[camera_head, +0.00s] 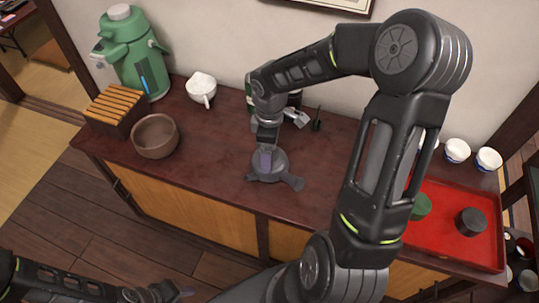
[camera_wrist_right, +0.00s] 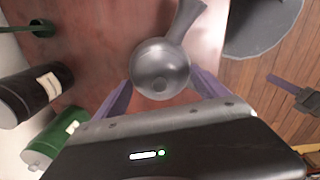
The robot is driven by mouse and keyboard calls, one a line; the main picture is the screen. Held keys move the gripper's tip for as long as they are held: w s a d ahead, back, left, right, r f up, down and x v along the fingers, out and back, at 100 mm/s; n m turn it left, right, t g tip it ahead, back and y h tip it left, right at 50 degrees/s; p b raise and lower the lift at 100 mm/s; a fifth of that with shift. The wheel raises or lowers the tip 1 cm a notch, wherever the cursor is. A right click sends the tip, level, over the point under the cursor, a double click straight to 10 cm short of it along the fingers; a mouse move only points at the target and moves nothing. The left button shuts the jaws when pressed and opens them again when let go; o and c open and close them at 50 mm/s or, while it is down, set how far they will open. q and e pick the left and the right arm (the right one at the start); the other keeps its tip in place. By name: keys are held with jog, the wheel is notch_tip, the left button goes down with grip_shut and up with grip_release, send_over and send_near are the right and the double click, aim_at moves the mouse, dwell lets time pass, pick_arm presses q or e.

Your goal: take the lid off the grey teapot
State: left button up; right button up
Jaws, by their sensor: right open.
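My right gripper (camera_head: 265,160) is directly over the teapot, pointing down.
A brown bowl (camera_head: 155,137) and white pouring bowl (camera_head: 201,91) stand left. A dark bottle (camera_wrist_right: 36,96) and green bottle (camera_wrist_right: 55,135) stand behind the teapot. A red tray (camera_head: 455,240) with cups lies right. The cabinet top between brown bowl and teapot is clear.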

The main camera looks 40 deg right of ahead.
jog(key=shift+c, duration=0.2)
jog(key=c, duration=1.1)
jog(key=shift+s, duration=0.15)
jog(key=c, duration=0.5)
jog(key=shift+f, duration=0.1)
